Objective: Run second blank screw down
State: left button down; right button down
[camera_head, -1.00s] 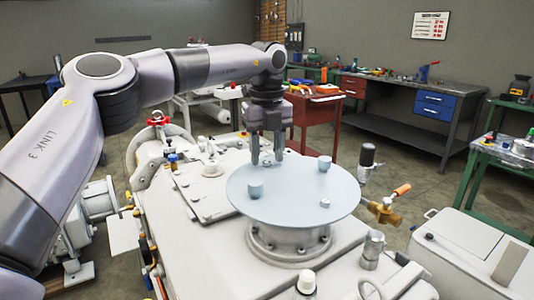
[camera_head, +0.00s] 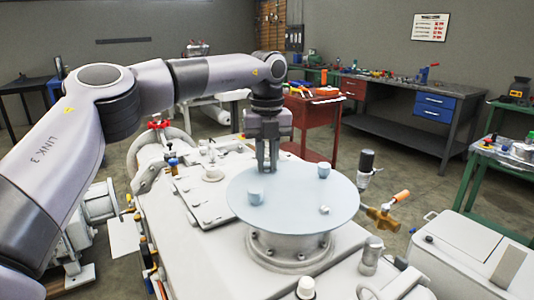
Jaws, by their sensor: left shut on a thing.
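A pale blue round blank plate (camera_head: 285,212) lies on a flanged port (camera_head: 290,246) on top of the large white machine. A smaller screw head (camera_head: 324,210) sits at the right front. My left gripper (camera_head: 267,168) points straight down at the plate's back edge, its fingers close together. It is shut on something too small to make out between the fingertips. My right gripper is not in view.
A black-knobbed gauge (camera_head: 367,160) and a brass valve with an orange handle (camera_head: 385,213) stand right of the plate. A red valve wheel (camera_head: 158,123) and a raised cap (camera_head: 213,172) are to the left. A red tool cart (camera_head: 310,125) stands behind.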

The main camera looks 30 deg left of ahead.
pick_arm(q)
jog(key=m+p, duration=0.2)
jog(key=shift+r+m, duration=0.2)
jog(key=shift+m, duration=0.1)
jog(key=shift+m+p, duration=0.5)
jog(key=shift+p, duration=0.05)
jog(key=shift+m+p, duration=0.8)
jog(key=shift+m, duration=0.1)
jog(key=m+p, duration=0.2)
jog(key=m, duration=0.1)
jog(key=shift+m+p, duration=0.3)
jog(key=m+p, duration=0.2)
jog(key=m, duration=0.1)
jog(key=shift+m, duration=0.3)
jog(key=m+p, duration=0.1)
jog(key=m, duration=0.2)
jog(key=shift+a+f+m, duration=0.1)
jog(key=shift+m, duration=0.2)
jog(key=m, duration=0.5)
jog(key=shift+w+m, duration=0.1)
jog(key=shift+m, duration=0.3)
